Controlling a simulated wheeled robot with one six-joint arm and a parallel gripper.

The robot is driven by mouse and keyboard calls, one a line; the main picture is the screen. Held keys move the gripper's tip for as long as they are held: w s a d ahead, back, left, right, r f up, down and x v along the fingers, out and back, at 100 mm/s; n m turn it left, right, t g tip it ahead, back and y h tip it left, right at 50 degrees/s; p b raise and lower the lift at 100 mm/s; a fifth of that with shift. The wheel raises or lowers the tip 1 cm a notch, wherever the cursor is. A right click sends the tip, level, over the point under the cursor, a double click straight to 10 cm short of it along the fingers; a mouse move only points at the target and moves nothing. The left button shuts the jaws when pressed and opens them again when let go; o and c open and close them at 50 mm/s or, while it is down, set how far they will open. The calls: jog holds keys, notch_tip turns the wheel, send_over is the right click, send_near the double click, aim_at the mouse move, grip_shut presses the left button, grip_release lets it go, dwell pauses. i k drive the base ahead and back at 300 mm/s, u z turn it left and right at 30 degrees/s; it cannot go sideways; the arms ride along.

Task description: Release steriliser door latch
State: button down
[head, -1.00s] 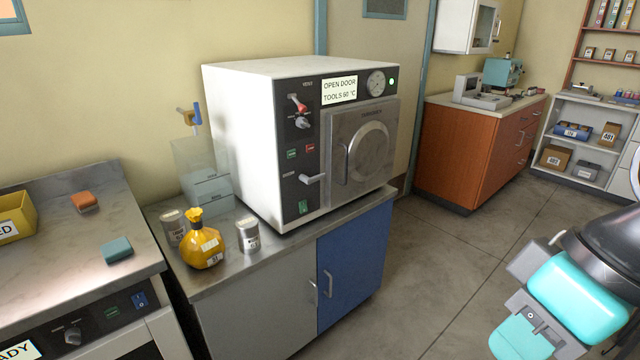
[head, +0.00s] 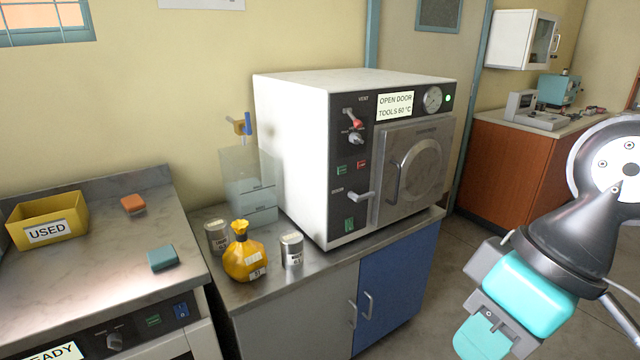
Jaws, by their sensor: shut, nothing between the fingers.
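The steriliser (head: 300,150) is a white box with a dark control panel, standing on a metal-topped cabinet. Its grey door (head: 417,172), with a round boss and a bar handle, is closed flush with the front. The door latch (head: 361,196) is a light grey lever on the lower panel, just left of the door, lying roughly level. The display (head: 394,106) reads "OPEN DOOR TOOLS 60 °C". My gripper (head: 482,340), grey and turquoise, is at the lower right, in front of the steriliser and apart from it. Its fingers are shut and empty.
A yellow bottle (head: 245,255), two metal tins, one of them here (head: 291,249), and a clear container (head: 250,185) stand left of the steriliser. A yellow "USED" bin (head: 47,220) sits on the left bench. Floor at right is open.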

aim_at(357, 198)
jog(key=u, duration=0.45)
jog(key=i, duration=1.05)
jog(key=z, duration=0.05)
